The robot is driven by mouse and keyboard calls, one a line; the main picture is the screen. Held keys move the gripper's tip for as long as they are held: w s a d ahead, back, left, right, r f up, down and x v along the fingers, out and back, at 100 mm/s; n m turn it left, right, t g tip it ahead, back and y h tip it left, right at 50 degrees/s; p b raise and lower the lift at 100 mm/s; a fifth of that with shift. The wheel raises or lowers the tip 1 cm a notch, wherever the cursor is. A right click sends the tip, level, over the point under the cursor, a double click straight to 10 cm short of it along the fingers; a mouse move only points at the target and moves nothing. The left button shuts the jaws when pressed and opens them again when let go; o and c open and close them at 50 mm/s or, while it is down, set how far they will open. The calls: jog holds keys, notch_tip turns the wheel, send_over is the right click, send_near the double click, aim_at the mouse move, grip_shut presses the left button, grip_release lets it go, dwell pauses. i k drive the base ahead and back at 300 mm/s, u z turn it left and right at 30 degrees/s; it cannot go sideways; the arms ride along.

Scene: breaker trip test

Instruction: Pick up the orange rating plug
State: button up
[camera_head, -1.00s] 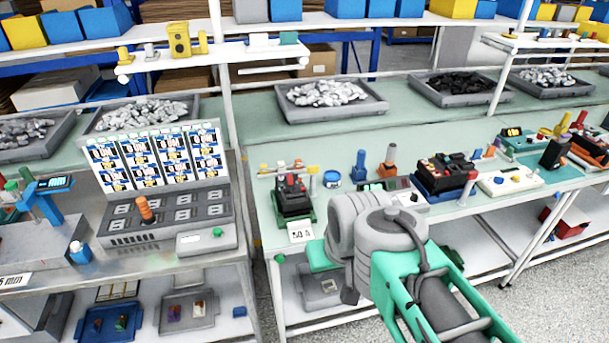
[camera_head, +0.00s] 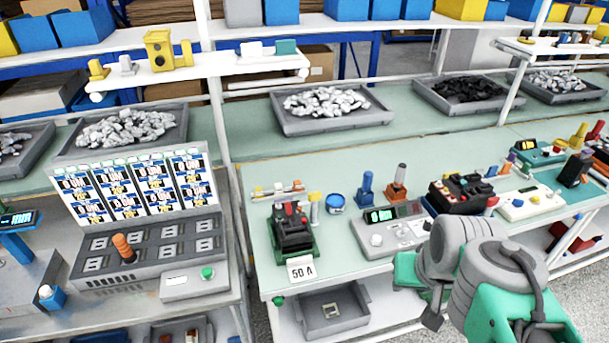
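A small orange piece with a grey upright handle (camera_head: 397,184) stands on the green bench, right of a similar blue piece (camera_head: 366,187); it looks like the orange rating plug. An orange ribbed cylinder (camera_head: 123,248) also stands in the grey socket panel at the left. My grey and green arm (camera_head: 478,270) reaches in from the lower right, in front of the bench edge. No fingers of my gripper can be made out, and nothing held shows.
A breaker on a green base (camera_head: 292,232) with a "50 A" card (camera_head: 301,269) is left of a grey meter box (camera_head: 391,229). A black and red device (camera_head: 461,194) is at the right. A white post (camera_head: 217,100) divides the benches.

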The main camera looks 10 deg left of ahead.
aim_at(297, 184)
jog(key=u, duration=0.4)
jog(key=i, duration=0.85)
jog(key=u, duration=0.35)
